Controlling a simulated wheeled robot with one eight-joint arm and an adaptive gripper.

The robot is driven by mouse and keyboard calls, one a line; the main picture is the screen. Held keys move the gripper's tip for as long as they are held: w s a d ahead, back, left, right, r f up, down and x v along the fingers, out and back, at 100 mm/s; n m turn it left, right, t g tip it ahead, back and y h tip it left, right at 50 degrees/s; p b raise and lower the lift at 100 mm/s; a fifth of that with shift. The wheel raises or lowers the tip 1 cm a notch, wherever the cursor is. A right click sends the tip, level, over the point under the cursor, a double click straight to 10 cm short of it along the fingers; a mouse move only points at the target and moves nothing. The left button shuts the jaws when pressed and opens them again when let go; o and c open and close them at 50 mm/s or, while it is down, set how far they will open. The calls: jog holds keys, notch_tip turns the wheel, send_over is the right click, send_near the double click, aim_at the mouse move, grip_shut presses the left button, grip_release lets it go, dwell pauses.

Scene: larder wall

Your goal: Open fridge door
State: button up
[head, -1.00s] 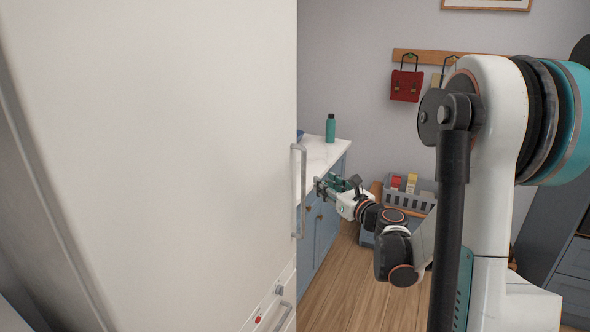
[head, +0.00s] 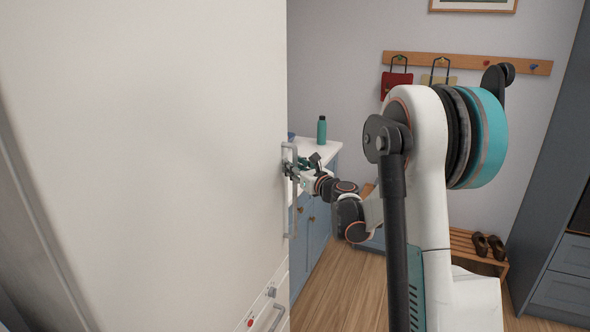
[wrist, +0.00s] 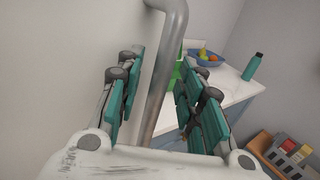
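The fridge door (head: 170,150) is a large white panel filling the left of the head view, and it looks shut. Its upright metal handle (head: 290,220) runs along the door's right edge. The handle also shows in the wrist view (wrist: 163,80), passing between the two teal-padded fingers. My gripper (head: 292,168) is at the upper part of the handle. In the wrist view my gripper (wrist: 160,95) is open, with a finger on each side of the bar and gaps visible. Contact with the bar cannot be made out.
A white counter (head: 318,152) on blue cabinets stands right behind the handle, with a teal bottle (head: 321,130) and a fruit bowl (wrist: 205,58). Wooden floor (head: 340,295) is clear; a shoe bench (head: 465,245) stands right.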

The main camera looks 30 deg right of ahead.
grip_shut()
